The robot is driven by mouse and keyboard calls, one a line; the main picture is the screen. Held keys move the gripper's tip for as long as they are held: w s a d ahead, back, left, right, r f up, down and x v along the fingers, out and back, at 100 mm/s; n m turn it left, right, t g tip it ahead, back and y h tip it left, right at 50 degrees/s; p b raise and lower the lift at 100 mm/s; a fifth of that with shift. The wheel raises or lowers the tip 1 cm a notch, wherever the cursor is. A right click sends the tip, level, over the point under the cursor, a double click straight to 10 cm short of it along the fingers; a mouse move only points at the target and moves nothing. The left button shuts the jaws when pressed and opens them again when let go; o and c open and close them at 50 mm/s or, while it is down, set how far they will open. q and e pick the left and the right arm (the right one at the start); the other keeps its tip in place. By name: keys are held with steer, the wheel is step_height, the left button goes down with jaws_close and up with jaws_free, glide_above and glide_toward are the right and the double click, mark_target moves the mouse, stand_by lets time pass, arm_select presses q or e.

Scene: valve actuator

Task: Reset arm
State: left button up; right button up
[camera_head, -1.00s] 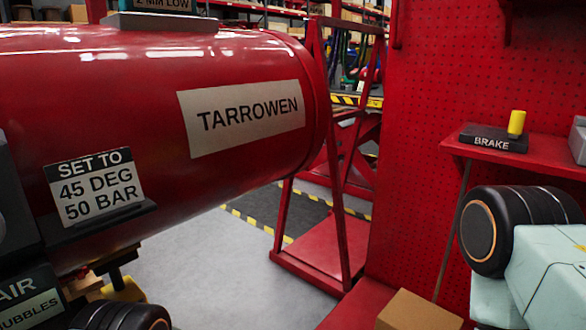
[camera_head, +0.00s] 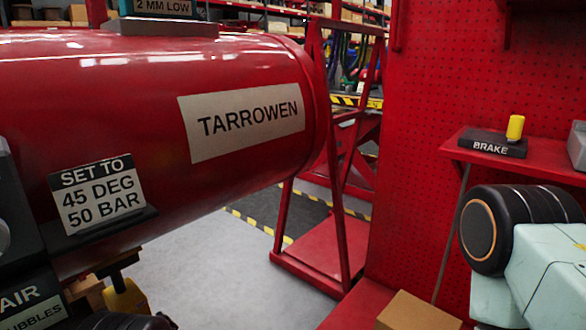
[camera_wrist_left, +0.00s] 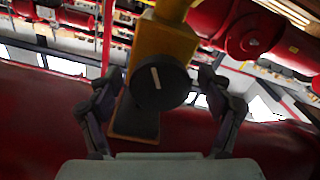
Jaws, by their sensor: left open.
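My left gripper (camera_wrist_left: 160,100) shows in the left wrist view with its two dark fingers spread wide. A yellow block (camera_wrist_left: 168,45) with a round black knob (camera_wrist_left: 160,85) stands in the gap between the fingers. The knob has a white line, slightly tilted from upright. No finger visibly closes on the block, and I cannot tell how far beyond the fingertips it is. In the head view, part of my left arm is at the bottom left edge, and its gripper is hidden there. My right arm is at the right edge, and its gripper is out of view.
A large red tank (camera_head: 150,100) labelled TARROWEN fills the left. A sign (camera_head: 98,194) reads 45 DEG, 50 BAR. A yellow part (camera_head: 126,297) sits below it. A BRAKE block (camera_head: 492,142) with a yellow knob (camera_head: 515,127) is on a red shelf. A cardboard box (camera_head: 418,312) lies at the bottom.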

arm_select(q)
steer(key=shift+n+p, duration=0.4)
steer(key=shift+n, duration=0.7)
